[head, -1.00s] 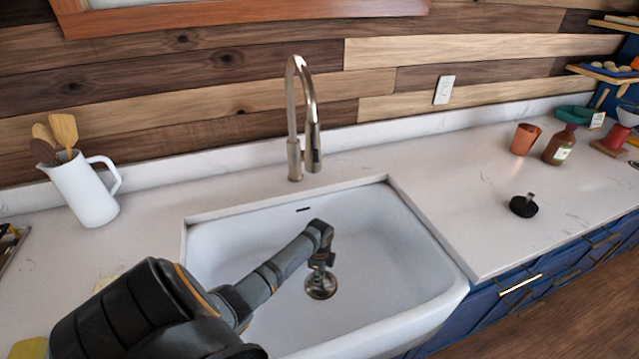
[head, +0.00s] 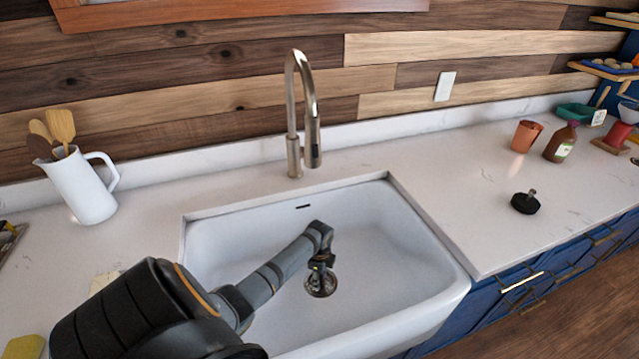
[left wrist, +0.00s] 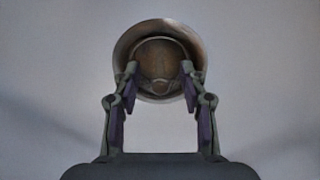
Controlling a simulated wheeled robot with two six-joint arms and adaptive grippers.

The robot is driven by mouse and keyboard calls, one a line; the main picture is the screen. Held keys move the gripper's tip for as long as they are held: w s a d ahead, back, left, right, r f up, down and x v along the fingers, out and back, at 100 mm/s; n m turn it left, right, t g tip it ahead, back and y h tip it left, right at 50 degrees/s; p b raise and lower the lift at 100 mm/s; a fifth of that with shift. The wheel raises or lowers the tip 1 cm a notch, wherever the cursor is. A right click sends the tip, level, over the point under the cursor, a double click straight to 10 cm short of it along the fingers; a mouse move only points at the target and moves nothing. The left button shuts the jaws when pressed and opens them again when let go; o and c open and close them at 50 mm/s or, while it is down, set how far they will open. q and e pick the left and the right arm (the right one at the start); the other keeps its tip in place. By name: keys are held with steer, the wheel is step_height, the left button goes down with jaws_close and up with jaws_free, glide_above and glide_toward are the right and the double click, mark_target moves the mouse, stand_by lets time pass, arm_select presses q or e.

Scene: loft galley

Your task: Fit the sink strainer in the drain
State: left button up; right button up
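The white sink basin (head: 400,240) has a round metal drain (head: 321,284) in its floor. My left gripper (head: 321,268) reaches down over the drain. In the left wrist view, its two fingers (left wrist: 159,72) stand apart, one on each side of a brownish round piece (left wrist: 160,58), which looks like the strainer. It lies within the view of the wider drain ring (left wrist: 122,45). Nothing is visibly pinched between the fingertips. I cannot tell whether the piece is fully seated. The fingers partly hide the ring. My right gripper is not in view.
A tall faucet (head: 293,110) stands behind the basin. A white jug with wooden spoons (head: 82,188) is at left. A black disc with a metal knob (head: 525,203), an orange cup (head: 525,137) and a brown bottle (head: 561,143) stand on the right counter, which has clear space.

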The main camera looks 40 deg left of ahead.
arm_select(q)
step_height(320, 180, up, 12)
stand_by(0.6)
